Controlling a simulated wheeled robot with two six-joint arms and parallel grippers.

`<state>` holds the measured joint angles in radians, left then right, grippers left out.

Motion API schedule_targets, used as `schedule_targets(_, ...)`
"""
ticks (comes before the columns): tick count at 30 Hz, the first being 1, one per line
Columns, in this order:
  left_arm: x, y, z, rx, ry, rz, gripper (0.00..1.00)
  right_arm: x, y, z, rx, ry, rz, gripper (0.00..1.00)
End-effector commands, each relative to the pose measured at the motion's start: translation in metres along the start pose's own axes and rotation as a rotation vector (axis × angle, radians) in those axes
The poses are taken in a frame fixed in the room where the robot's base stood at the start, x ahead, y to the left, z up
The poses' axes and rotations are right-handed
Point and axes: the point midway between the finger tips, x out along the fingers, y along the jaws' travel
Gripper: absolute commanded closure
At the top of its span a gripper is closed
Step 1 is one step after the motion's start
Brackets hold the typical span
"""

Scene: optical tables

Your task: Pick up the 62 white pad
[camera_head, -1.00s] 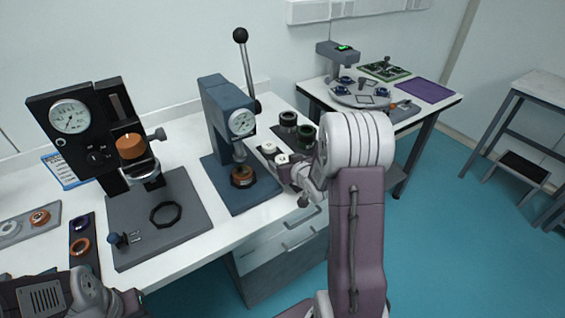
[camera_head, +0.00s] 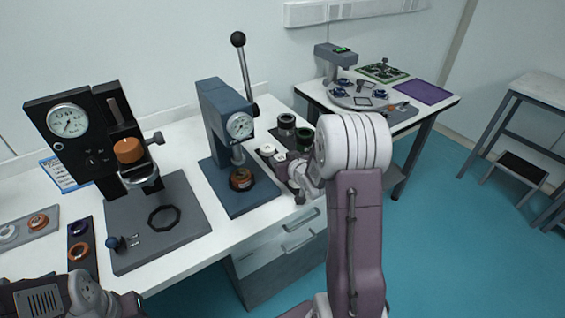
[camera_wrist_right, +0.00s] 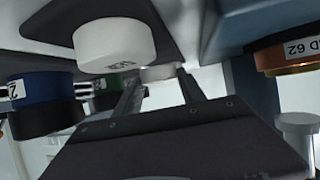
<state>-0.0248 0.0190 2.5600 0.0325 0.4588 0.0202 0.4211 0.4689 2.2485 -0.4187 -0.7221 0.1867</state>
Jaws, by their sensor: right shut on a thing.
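In the right wrist view my right gripper (camera_wrist_right: 160,92) is shut on a small white pad (camera_wrist_right: 160,73), seen between its fingertips. Its number is hidden. A larger-looking white pad (camera_wrist_right: 113,45) with a label too small to read is close beside it, apart from the fingers. In the head view one white pad (camera_head: 267,149) sits on the dark tray right of the blue press. My right gripper (camera_head: 287,163) is at the front edge of that tray, partly hidden by its own wrist. My left arm shows at the lower left, its fingertips out of sight.
The blue press (camera_head: 225,130) stands just left of the right gripper, with a copper-orange piece (camera_wrist_right: 288,55) labelled "D 62" under it. A blue pad (camera_wrist_right: 40,95) and a green pad (camera_wrist_right: 105,98) are also near. A black gauge stand (camera_head: 95,140) is further left.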

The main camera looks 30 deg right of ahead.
Motion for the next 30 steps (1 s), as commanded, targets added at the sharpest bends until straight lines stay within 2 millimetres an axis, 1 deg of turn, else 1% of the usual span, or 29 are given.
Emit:
schedule_targets(1, -0.005, 0.0, -0.001, 0.0, 0.0, 0.0, 0.64, -0.005, 0.0, -0.011, -0.001, 0.004, 0.001, 0.92)
schedule_targets(4, -0.012, 0.0, -0.001, 0.0, 0.0, 0.0, 0.64, -0.015, 0.003, -0.03, 0.0, 0.005, 0.003, 0.92)
schedule_targets(7, -0.019, 0.0, -0.002, 0.0, 0.0, 0.0, 0.64, -0.032, 0.024, -0.034, 0.002, 0.002, 0.007, 0.92)
schedule_targets(12, -0.036, 0.001, -0.004, 0.0, 0.0, 0.0, 0.64, -0.063, 0.059, -0.047, 0.002, 0.002, 0.008, 0.92)
schedule_targets(15, -0.044, 0.001, -0.005, 0.0, 0.0, 0.0, 0.64, -0.079, 0.076, -0.053, 0.001, 0.002, 0.007, 0.92)
schedule_targets(18, -0.05, 0.001, -0.005, 0.0, 0.0, 0.0, 0.64, -0.09, 0.089, -0.057, 0.001, 0.002, 0.004, 0.92)
schedule_targets(23, -0.053, 0.001, -0.005, 0.0, 0.0, 0.0, 0.64, -0.097, 0.098, -0.058, 0.001, 0.0, 0.002, 0.92)
schedule_targets(30, -0.052, 0.001, -0.005, 0.0, 0.0, 0.0, 0.64, -0.098, 0.098, -0.057, 0.001, 0.001, 0.0, 0.92)
